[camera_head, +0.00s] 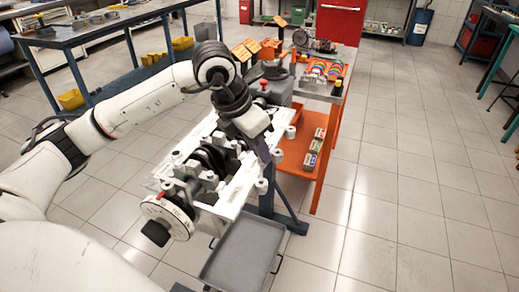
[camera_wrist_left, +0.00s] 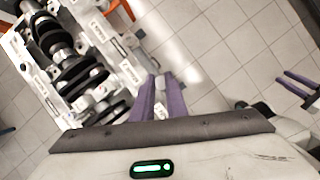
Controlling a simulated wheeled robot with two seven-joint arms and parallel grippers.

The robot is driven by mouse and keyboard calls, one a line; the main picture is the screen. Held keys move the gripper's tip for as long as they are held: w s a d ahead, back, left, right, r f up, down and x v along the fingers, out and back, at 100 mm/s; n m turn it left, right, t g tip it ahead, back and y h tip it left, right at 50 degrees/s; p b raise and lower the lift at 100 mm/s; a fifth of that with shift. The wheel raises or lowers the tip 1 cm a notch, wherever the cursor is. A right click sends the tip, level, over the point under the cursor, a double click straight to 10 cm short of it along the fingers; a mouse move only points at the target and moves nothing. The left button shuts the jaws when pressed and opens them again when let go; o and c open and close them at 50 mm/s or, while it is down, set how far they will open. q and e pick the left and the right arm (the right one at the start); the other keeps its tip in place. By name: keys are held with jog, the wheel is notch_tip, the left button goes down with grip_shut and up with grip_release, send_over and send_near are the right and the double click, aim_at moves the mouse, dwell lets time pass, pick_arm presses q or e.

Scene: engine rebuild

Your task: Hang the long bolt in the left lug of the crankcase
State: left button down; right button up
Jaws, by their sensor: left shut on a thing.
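The white crankcase (camera_head: 172,172) sits on a stand with the dark crankshaft in it; it also fills the upper left of the left wrist view (camera_wrist_left: 100,30). Round pale lugs stick out along its right side, one at the near end (camera_head: 261,186) and one farther back (camera_head: 290,131). My left gripper (camera_head: 272,158) points down beside this side. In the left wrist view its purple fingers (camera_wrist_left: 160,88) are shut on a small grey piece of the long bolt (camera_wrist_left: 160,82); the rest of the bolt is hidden. My right gripper (camera_wrist_left: 299,90) shows at the right edge, its fingers apart and empty.
A grey tray (camera_head: 240,255) lies low under the crankcase. An orange cart (camera_head: 322,150) with small boxes and engine parts stands behind it. A blue workbench (camera_head: 100,28) is at the back left. The tiled floor to the right is clear.

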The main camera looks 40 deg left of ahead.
aim_at(260, 163)
pick_arm(q)
jog(key=shift+f+b, duration=0.75)
jog(key=shift+f, duration=0.05)
pick_arm(e)
jog(key=shift+a+f, duration=0.1)
jog(key=shift+f, duration=0.5)
pick_arm(q)
jog(key=shift+f+b, duration=0.65)
jog(key=shift+f, duration=0.1)
pick_arm(e)
jog(key=shift+w+a+f, duration=0.2)
jog(key=shift+f, duration=0.15)
pick_arm(q)
jog(key=shift+f+b, duration=0.65)
jog(key=shift+f, duration=0.1)
pick_arm(e)
jog(key=shift+a+f, duration=0.15)
jog(key=shift+f, duration=0.35)
pick_arm(q)
jog(key=shift+f+b, duration=0.45)
jog(key=shift+f, duration=0.05)
pick_arm(e)
jog(key=shift+w+a+f, duration=0.1)
jog(key=shift+w+a, duration=0.05)
jog(key=shift+w, duration=0.05)
